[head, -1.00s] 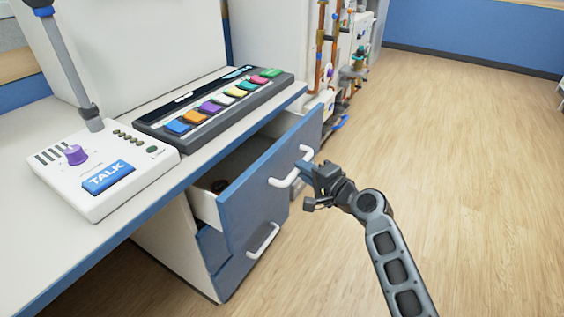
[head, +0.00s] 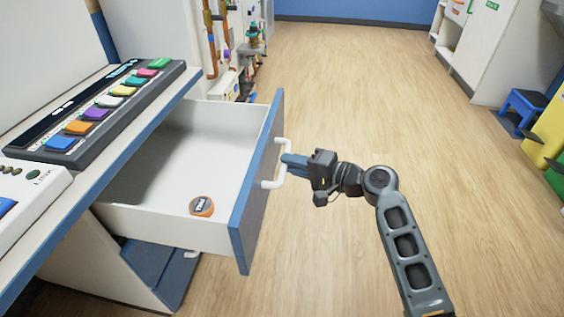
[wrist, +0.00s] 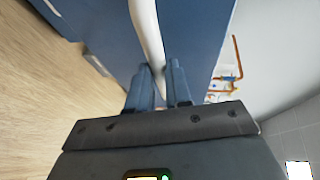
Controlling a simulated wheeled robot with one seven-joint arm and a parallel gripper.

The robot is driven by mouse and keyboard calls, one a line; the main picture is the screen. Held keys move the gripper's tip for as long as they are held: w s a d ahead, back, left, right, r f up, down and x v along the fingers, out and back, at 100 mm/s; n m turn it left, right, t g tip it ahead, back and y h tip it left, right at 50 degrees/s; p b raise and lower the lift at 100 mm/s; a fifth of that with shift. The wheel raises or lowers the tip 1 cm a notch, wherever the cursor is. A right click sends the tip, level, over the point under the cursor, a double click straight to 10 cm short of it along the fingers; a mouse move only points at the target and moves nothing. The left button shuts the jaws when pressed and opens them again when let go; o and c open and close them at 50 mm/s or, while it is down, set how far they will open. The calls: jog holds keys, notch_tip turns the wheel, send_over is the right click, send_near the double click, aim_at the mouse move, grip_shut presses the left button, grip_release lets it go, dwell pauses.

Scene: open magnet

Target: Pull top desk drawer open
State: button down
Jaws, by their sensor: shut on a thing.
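The top desk drawer (head: 251,200) stands far out from the desk in the head view, with its blue front and white interior showing. Its white handle (head: 270,184) is on the front. My gripper (head: 288,165) is shut on the handle. In the wrist view the two blue fingers (wrist: 158,85) sit on either side of the white handle (wrist: 148,35), close to the blue drawer front (wrist: 192,40). An orange and black round item (head: 202,206) lies inside the drawer near its front corner.
A lower blue drawer (head: 165,268) sits beneath. On the desk are a keyboard with coloured keys (head: 95,108) and part of a white panel (head: 30,195). Wooden floor (head: 350,90) is open to the right. A blue step stool (head: 522,110) stands far right.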

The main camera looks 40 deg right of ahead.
jog(key=shift+d, duration=0.15)
jog(key=c, duration=1.1)
grip_release()
jog(key=shift+o, duration=0.2)
jog(key=shift+s, duration=0.1)
jog(key=p+v, duration=0.1)
jog(key=v, duration=0.6)
jog(key=shift+s, duration=0.35)
